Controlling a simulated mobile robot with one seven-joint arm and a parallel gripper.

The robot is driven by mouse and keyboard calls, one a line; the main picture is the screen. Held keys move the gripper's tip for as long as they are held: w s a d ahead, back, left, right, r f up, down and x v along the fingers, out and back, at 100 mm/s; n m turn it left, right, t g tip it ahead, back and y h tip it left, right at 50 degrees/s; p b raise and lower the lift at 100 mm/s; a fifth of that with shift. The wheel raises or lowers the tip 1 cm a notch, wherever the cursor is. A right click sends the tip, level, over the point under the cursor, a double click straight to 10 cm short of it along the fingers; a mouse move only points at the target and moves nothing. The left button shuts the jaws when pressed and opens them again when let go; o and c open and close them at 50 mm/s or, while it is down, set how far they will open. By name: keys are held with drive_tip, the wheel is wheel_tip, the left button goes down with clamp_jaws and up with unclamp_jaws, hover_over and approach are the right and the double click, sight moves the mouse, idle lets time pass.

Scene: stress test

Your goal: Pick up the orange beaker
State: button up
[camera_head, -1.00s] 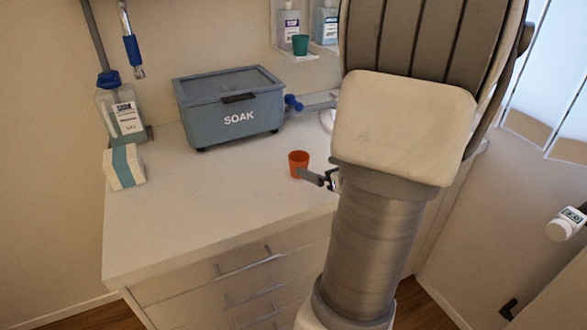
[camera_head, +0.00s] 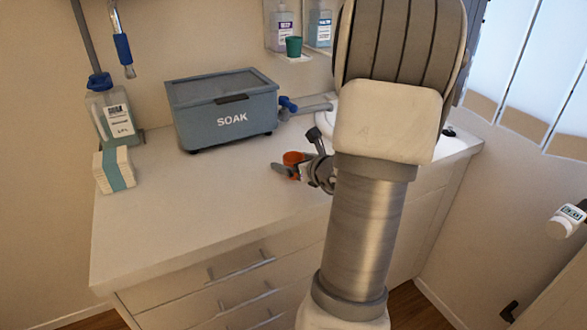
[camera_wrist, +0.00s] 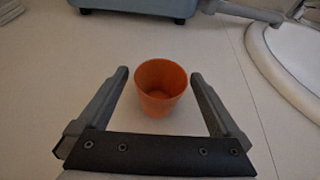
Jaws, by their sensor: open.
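The orange beaker (camera_head: 293,157) stands upright on the white counter (camera_head: 190,205), partly hidden behind my gripper in the head view. In the wrist view the beaker (camera_wrist: 160,87) shows its open rim and looks empty. My gripper (camera_head: 293,153) is open, with one finger to each side of the beaker. In the wrist view the beaker lies between the fingertips (camera_wrist: 158,76) of my gripper, with a gap on both sides.
A blue-grey SOAK box (camera_head: 228,118) stands behind the beaker. A sink (camera_wrist: 290,60) is to the right. A green beaker (camera_head: 293,46) sits on a shelf. The counter's front left is clear.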

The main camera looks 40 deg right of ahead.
drive_tip(key=c, duration=1.4)
